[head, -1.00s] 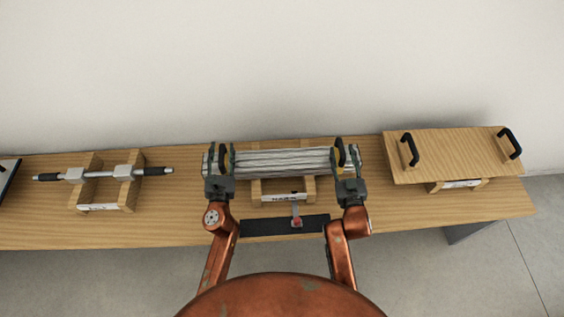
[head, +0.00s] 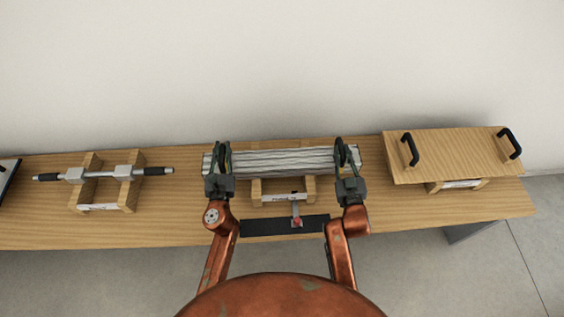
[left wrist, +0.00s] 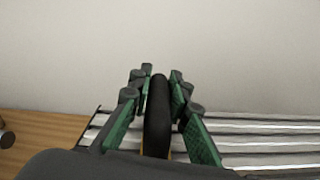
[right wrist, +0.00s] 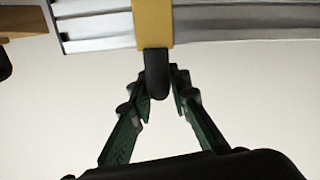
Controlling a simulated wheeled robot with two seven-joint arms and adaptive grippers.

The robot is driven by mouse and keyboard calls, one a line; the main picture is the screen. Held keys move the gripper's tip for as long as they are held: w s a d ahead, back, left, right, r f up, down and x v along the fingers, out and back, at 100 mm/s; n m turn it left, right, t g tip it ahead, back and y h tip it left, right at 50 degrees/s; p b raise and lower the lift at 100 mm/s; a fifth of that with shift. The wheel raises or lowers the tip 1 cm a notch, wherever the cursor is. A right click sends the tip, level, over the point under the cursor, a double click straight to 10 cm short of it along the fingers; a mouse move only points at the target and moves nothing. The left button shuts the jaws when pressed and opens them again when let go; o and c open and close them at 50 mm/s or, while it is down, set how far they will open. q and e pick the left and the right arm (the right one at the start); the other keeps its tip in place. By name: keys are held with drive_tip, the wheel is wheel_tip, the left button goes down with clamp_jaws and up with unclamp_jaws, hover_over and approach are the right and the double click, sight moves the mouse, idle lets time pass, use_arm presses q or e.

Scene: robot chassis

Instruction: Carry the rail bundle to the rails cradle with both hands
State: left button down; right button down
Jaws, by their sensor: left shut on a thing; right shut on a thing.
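The rail bundle (head: 283,161), several long silver rails side by side, lies level across the wooden cradle (head: 284,184) at mid-table in the head view. I cannot tell whether it rests on the cradle or hangs just above it. My left gripper (head: 222,150) is shut on the black handle (left wrist: 158,115) at the bundle's left end. My right gripper (head: 345,152) is shut on the right handle (right wrist: 157,82), which has a yellow strap (right wrist: 153,25) around the rails. The cradle's front label is too blurred to read.
A silver bar with black grips (head: 104,173) sits on a wooden cradle at the left. A wooden board with two black handles (head: 450,156) stands on a support at the right. A plain wall stands behind.

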idle(0.7)
